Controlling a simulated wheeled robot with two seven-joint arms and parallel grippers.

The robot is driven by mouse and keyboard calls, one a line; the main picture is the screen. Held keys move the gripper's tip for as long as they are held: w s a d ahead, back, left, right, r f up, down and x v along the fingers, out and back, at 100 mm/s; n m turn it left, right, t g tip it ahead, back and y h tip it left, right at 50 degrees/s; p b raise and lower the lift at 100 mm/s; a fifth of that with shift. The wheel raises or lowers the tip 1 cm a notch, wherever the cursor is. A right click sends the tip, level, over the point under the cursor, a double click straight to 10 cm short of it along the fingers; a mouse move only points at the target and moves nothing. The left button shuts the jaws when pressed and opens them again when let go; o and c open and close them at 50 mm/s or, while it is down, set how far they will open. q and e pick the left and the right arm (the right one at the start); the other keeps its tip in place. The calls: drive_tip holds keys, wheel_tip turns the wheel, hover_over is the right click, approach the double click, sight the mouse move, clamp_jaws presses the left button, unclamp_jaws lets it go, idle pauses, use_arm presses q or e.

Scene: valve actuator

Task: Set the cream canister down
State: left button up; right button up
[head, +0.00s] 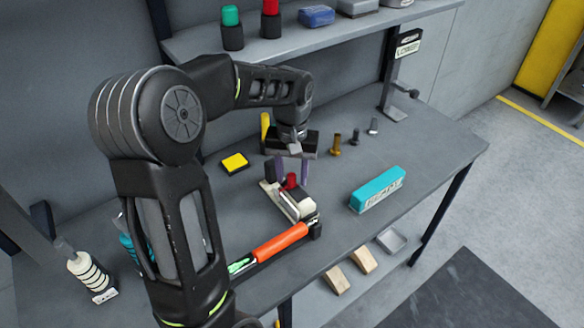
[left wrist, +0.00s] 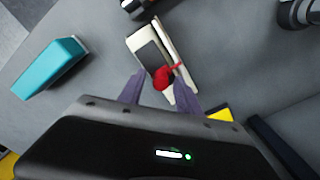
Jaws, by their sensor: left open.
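A cream body with a dark panel and a red knob (head: 292,208) rests on the grey workbench (head: 430,165). It is the cream thing nearest my gripper, but I cannot tell for certain that it is the canister. It also shows in the left wrist view as a cream block (left wrist: 138,40). My left gripper (head: 288,172) is open above its far end. In the left wrist view the two purple fingers of the left gripper (left wrist: 160,92) stand apart, with the red knob between them in the picture. Contact cannot be told. My right gripper is not in view.
A teal box (head: 377,189) lies to the right and a yellow block (head: 235,163) to the left. An orange-handled tool (head: 280,243) lies in front. Several bolts (head: 355,137) stand behind. A white ringed cylinder (head: 92,272) is at far left. The bench's right end is clear.

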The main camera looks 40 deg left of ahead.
use_arm(q)
wheel_tip(320, 180, up, 12)
drive_tip(key=shift+r, duration=0.15)
idle(0.3)
drive_tip(key=shift+o, duration=0.5)
drive_tip(key=shift+b, duration=0.3)
